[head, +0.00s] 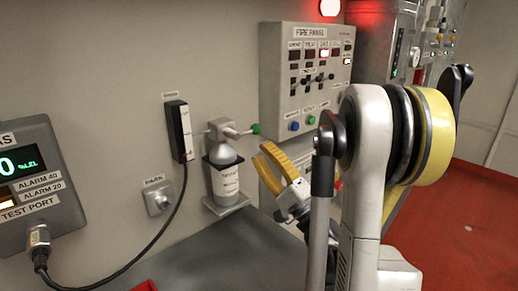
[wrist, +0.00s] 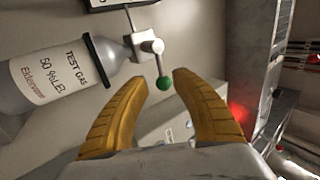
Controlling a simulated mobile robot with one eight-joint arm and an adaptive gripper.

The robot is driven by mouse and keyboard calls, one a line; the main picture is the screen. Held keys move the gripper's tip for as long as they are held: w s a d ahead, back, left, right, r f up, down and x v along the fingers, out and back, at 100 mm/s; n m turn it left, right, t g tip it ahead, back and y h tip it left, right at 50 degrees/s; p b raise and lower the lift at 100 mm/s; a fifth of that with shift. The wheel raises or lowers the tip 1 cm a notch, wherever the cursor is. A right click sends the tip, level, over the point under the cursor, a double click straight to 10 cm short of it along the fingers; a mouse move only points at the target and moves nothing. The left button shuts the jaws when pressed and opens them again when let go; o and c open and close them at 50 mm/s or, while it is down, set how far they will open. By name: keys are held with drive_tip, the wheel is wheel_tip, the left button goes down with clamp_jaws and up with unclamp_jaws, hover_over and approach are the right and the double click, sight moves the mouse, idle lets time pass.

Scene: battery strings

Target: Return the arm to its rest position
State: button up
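My gripper (head: 264,155) is in front of the wall, just below and right of the green ball knob (head: 256,128) of the test gas bottle's valve. In the wrist view my gripper's two yellow fingers (wrist: 157,86) are spread open with nothing held. My arm (head: 366,150) reaches in from the right and hides part of the wall.
The test gas bottle (head: 224,180) stands in a wall bracket. A fire panel (head: 308,78) is behind my arm. A black hose runs from the gas monitor (head: 30,185) to a wall unit (head: 180,130), past the park fitting (head: 158,199). Red floor (head: 470,215) lies open at right.

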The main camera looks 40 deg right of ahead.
idle(0.4)
drive_tip(key=w+a+f+n+g+y, duration=0.1)
drive_tip(key=a+f+n+g+y, duration=0.35)
drive_tip(key=a, duration=0.75)
drive_tip(key=w+a+f+n+g+y, duration=0.2)
drive_tip(key=a+f+n+g, duration=0.35)
drive_tip(key=a, duration=0.65)
drive_tip(key=s+a+f+n+g+h, duration=0.3)
drive_tip(key=s+a+f+g, duration=0.1)
drive_tip(key=s+g, duration=0.2)
drive_tip(key=s+d+f+n+g+h, duration=0.1)
drive_tip(key=s+d+n+h, duration=0.3)
drive_tip(key=s, duration=0.4)
drive_tip(key=shift+s+f+g+h, duration=0.3)
drive_tip(key=shift+s+f+h, duration=0.05)
drive_tip(key=shift+f, duration=0.05)
